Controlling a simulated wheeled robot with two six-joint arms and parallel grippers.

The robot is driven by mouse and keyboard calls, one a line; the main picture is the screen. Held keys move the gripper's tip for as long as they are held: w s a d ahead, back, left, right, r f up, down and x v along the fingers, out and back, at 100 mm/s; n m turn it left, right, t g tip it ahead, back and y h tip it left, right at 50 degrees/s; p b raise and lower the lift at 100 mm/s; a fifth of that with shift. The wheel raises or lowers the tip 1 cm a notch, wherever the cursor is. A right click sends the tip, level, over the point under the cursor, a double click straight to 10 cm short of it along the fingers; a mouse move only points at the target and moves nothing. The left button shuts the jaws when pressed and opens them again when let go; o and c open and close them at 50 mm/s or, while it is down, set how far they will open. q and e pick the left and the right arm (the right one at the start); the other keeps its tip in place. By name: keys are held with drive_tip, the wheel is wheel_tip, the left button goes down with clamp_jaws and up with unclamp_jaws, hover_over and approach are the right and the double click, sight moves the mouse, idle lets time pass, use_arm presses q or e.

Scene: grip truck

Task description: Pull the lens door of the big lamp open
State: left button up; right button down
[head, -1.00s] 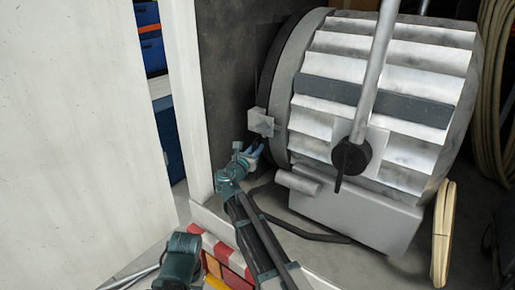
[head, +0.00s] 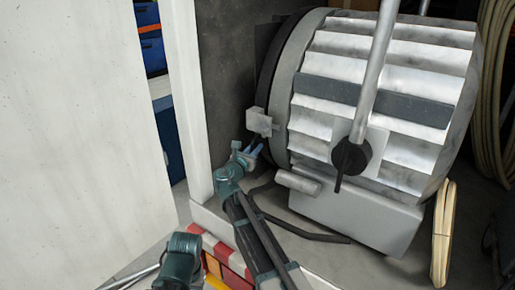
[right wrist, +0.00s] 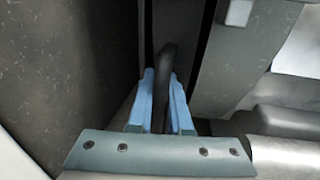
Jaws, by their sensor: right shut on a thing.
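The big lamp (head: 375,100) is a large ribbed silver-grey drum lying on its side. Its lens door (head: 265,70) is the dark disc at the left end, seen edge-on beside the drum's grey rim. A pale block (head: 257,121) sits at the door's lower edge. My right gripper (head: 252,153) is just below this block. In the right wrist view its blue fingers (right wrist: 160,105) are shut on a dark curved handle (right wrist: 167,65), which stands between them. How far the door stands off the rim is hard to tell.
A white panel (head: 75,120) and a white post (head: 190,90) stand close on the left. A dark speckled wall (head: 228,75) is behind the door. A grey pole (head: 378,65) crosses the lamp. Coiled hose (head: 493,80) hangs at the right.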

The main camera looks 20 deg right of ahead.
drive_tip(key=w+a, duration=0.4)
drive_tip(key=w, duration=0.3)
drive_tip(key=shift+w+a, duration=0.2)
drive_tip(key=shift+a, duration=0.2)
drive_tip(key=c, duration=1.1)
unclamp_jaws()
drive_tip(key=shift+s, duration=0.1)
